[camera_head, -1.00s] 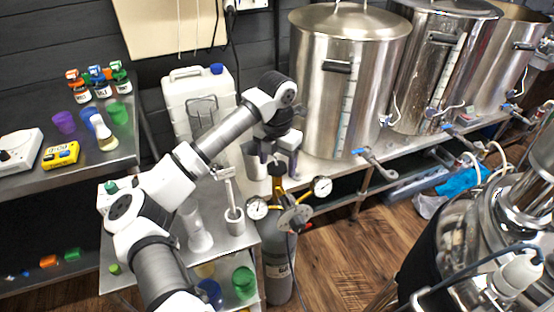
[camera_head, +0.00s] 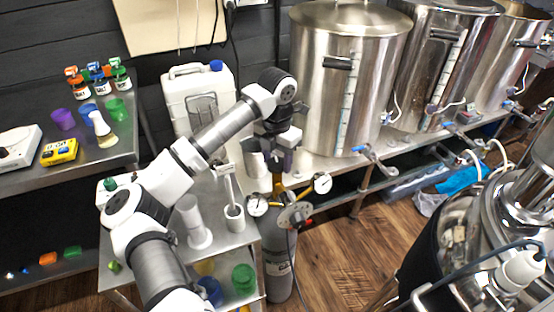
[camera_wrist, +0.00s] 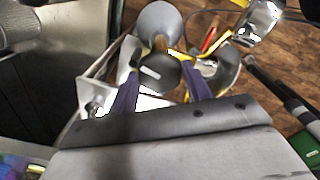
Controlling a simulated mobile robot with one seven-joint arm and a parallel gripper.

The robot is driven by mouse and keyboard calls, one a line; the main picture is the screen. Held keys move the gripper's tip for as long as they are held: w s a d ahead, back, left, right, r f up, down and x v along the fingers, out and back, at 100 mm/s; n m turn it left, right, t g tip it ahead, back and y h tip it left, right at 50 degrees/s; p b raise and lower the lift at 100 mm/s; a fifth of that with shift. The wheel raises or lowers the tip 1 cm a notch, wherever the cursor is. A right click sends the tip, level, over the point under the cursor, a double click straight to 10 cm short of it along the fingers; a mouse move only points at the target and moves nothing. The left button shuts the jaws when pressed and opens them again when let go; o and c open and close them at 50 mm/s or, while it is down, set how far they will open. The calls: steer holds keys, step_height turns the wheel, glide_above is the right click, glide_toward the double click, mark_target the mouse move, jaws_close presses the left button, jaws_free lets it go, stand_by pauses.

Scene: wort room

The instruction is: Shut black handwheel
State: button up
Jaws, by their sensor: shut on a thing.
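The black handwheel (camera_wrist: 158,74) shows in the wrist view as a round dark knob with a white bar on its face. It sits on the brass valve of a grey gas cylinder (camera_head: 279,262). My gripper (camera_wrist: 161,76) has its two purple fingers on either side of the handwheel and is shut on it. In the head view my gripper (camera_head: 278,165) points down at the cylinder's top, and its fingers hide most of the handwheel.
A regulator with two round gauges (camera_head: 323,183) juts out beside the valve, close to my fingers. A metal cart (camera_head: 240,198) with a white mortar-like cup (camera_head: 234,218) stands left of it. Steel kettles (camera_head: 345,85) stand behind on a bench.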

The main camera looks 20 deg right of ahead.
steer(key=m+b, duration=0.3)
steer(key=shift+w+f, duration=0.1)
steer(key=shift+f, duration=0.1)
steer(key=m+b, duration=0.2)
steer(key=m, duration=0.2)
steer(key=shift+r+m+b, duration=0.1)
steer(key=shift+m+b, duration=0.2)
steer(key=m+b, duration=0.1)
steer(key=m, duration=0.8)
steer(key=shift+r+b, duration=0.1)
steer(key=shift+b, duration=0.2)
steer(key=m, duration=0.3)
steer(key=shift+m, duration=0.3)
steer(key=m, duration=0.4)
steer(key=shift+m, duration=0.3)
steer(key=m, duration=0.4)
steer(key=shift+m+p, duration=0.3)
steer(key=shift+p, duration=0.05)
steer(key=shift+m, duration=1.9)
